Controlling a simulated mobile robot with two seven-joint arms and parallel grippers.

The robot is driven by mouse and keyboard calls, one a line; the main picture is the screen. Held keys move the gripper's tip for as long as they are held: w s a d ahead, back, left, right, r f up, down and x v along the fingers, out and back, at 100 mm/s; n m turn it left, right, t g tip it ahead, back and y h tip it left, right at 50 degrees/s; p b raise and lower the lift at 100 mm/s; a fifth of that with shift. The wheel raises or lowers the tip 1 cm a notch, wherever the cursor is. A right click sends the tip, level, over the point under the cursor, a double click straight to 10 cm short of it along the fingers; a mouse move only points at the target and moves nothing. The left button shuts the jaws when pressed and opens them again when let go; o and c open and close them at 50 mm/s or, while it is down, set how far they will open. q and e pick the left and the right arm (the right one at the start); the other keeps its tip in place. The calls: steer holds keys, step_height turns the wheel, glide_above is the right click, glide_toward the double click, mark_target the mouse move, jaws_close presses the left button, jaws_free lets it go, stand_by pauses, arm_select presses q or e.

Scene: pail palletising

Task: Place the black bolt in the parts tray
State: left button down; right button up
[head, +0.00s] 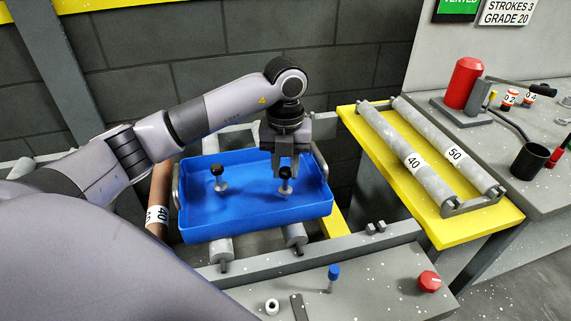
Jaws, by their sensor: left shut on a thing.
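The blue parts tray (250,220) sits in the middle of the head view. My left gripper (285,167) reaches down over the right half of the tray and is shut on a black-topped bolt (286,187) with a pale shank. The bolt hangs upright inside the tray's outline; I cannot tell whether its lower end touches the tray floor. A second black-topped bolt (217,172) stands upright in the left half of the tray. My right gripper is not in view.
A blue-topped bolt (333,274), a white ring (272,306) and a red knob (429,281) are on the front grey bench. Rollers marked 40 and 50 lie on a yellow shelf (462,230) at right. A red cylinder (463,84) stands on the right bench.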

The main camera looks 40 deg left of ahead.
arm_select(q)
steer(key=shift+f, duration=0.1)
steer(key=c, duration=0.9)
jaws_free()
steer(key=shift+o, duration=0.2)
step_height(320, 180, up, 12)
